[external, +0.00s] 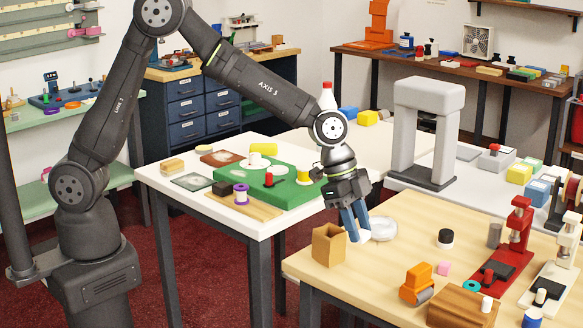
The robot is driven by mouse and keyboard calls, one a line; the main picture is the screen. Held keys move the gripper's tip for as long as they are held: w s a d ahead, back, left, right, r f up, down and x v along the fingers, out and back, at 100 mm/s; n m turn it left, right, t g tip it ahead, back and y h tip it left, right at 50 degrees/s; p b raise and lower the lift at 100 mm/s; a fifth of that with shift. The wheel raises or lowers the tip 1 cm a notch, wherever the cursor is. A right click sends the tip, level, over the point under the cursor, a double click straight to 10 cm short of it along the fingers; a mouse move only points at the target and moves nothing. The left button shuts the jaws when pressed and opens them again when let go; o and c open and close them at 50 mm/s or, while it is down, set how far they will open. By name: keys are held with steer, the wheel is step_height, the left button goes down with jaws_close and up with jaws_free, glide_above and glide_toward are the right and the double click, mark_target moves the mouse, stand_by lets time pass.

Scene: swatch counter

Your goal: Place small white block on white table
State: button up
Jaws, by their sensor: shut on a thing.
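My gripper (355,223) has blue fingers pointing down over the left part of the light wooden table, between a small open brown box (328,245) and a white round dish (383,229). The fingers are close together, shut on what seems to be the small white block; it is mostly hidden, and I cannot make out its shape. The white table (262,230) stands to the left of my gripper, with a green board (290,194) covering much of its right half.
The white table also bears a purple spool (241,194), a yellow block (263,149) and several small things. A grey arch (427,132) stands behind the wooden table. An orange roller toy (417,284) and red press (505,250) stand at right.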

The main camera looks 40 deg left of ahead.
steer(key=w+a+r+n+t, duration=0.1)
steer(key=w+a, duration=0.3)
steer(key=a, duration=0.7)
steer(key=w+a+r+n+t, duration=0.1)
steer(key=w+a+n, duration=0.3)
steer(key=a, duration=0.7)
steer(key=w+a+r+n+y, duration=0.1)
steer(key=w+a+n, duration=0.2)
steer(key=w+a, duration=0.3)
steer(key=shift+a+r+t, duration=0.1)
steer(key=shift+a+t, duration=0.1)
steer(key=shift+a, duration=1.1)
steer(key=shift+a+r+t, duration=0.1)
steer(key=shift+a+t, duration=0.1)
steer(key=shift+a, duration=1.1)
steer(key=s+a+r+n+y, duration=0.15)
steer(key=a+n, duration=0.25)
steer(key=a, duration=1.3)
steer(key=n+t+y, duration=0.1)
steer(key=n+y, duration=0.1)
steer(key=n, duration=0.3)
glide_above(156, 167)
steer(key=s, duration=0.1)
step_height(156, 167, down, 7)
steer(key=shift+s+r, duration=0.15)
steer(key=shift+a+f, duration=0.1)
steer(key=shift+f, duration=1.95)
steer(key=shift+f, duration=0.1)
